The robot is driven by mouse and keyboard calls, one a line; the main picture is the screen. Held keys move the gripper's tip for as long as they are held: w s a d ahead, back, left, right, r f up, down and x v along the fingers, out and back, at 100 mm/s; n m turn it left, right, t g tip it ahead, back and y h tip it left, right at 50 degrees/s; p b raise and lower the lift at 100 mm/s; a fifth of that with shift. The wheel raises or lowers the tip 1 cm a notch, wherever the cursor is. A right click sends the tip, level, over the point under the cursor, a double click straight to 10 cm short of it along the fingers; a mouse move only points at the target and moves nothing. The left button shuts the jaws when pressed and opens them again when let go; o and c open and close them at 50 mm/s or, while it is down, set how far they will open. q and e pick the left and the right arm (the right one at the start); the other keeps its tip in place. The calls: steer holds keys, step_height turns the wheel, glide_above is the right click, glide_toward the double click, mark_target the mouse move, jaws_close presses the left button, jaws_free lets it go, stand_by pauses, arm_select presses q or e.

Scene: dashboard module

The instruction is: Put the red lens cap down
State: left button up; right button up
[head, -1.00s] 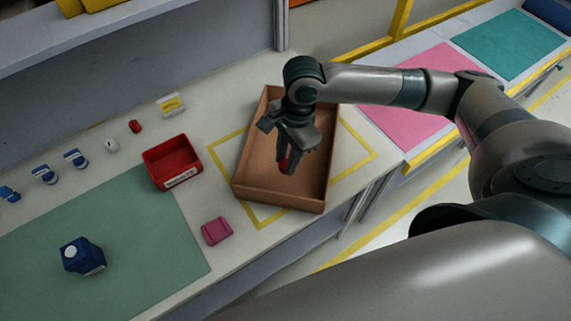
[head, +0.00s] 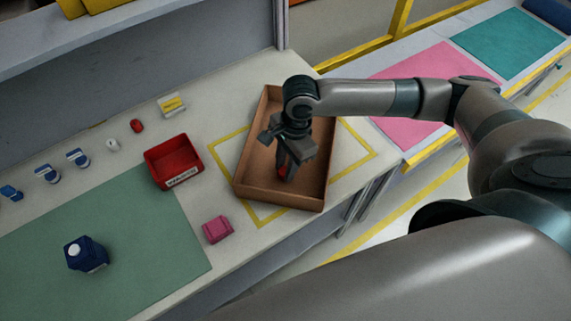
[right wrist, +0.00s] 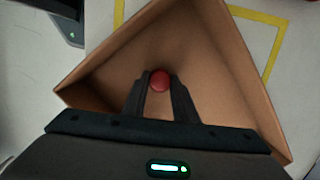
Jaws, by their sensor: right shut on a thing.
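The red lens cap (right wrist: 160,80) is small and round and sits between the fingertips of my right gripper (right wrist: 159,84). In the head view my right gripper (head: 286,168) points down inside the brown tray (head: 324,192), with a bit of the red cap (head: 283,172) showing at its tips. The gripper is shut on the cap. The cap is low over the tray's floor; I cannot tell whether it touches. My left gripper is not in view.
A red bin (head: 173,162) stands left of the tray, and a pink block (head: 217,229) lies at the front. A dark blue module (head: 86,254) sits on the green mat (head: 130,235). Several small parts line the back left. The tray floor around the gripper looks clear.

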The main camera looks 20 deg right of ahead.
steer(key=shift+f+p, duration=0.3)
steer(key=shift+p, duration=0.05)
steer(key=o, duration=1)
steer(key=shift+f, duration=0.1)
steer(key=shift+r+b, duration=0.2)
steer(key=shift+b, duration=0.15)
steer(key=shift+r, duration=0.35)
step_height(320, 180, up, 12)
steer(key=d+b, duration=0.1)
steer(key=d, duration=0.1)
steer(key=shift+f, duration=0.2)
steer(key=shift+a, duration=0.1)
